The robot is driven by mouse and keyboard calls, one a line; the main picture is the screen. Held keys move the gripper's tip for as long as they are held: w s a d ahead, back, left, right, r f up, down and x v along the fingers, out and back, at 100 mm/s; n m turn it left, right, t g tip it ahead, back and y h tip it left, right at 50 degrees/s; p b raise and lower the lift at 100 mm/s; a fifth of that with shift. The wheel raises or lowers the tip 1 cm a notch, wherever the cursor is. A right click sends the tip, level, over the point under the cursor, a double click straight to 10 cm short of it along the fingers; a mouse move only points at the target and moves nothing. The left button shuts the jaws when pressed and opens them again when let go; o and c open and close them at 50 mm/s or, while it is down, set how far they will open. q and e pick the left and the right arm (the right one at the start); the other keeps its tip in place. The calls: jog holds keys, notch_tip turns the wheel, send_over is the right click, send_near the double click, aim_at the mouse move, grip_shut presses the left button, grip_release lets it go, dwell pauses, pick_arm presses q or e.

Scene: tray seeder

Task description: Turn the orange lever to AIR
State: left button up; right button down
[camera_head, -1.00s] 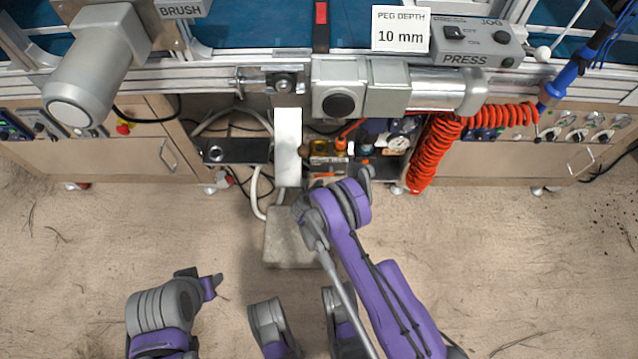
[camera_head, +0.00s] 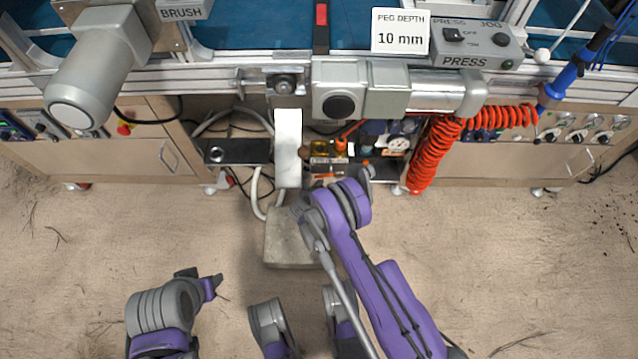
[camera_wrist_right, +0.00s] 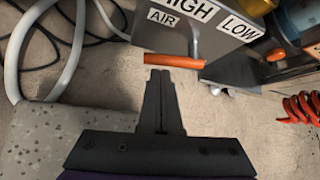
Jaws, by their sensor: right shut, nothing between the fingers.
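The orange lever (camera_wrist_right: 174,60) lies sideways in the right wrist view, just below a grey plate labelled AIR (camera_wrist_right: 163,18), HIGH and LOW (camera_wrist_right: 240,28). In the head view the lever (camera_head: 326,175) is a small orange bar under the machine, just beyond my right wrist. My right gripper (camera_wrist_right: 160,72) is shut and empty, its tips close below the lever. I cannot tell whether they touch it. My left gripper (camera_head: 213,284) is at lower left, far from the lever; its jaw opening is unclear.
A red coiled hose (camera_head: 435,150) hangs right of the lever. A white upright panel (camera_head: 288,148) stands to its left, above a concrete block (camera_head: 292,240). A pale hose (camera_wrist_right: 32,40) curves at the left of the wrist view.

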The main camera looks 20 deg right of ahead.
jog(key=shift+r, duration=0.15)
dwell(0.4)
jog(key=shift+r+p, duration=0.35)
jog(key=shift+r, duration=0.35)
jog(key=shift+f, duration=0.1)
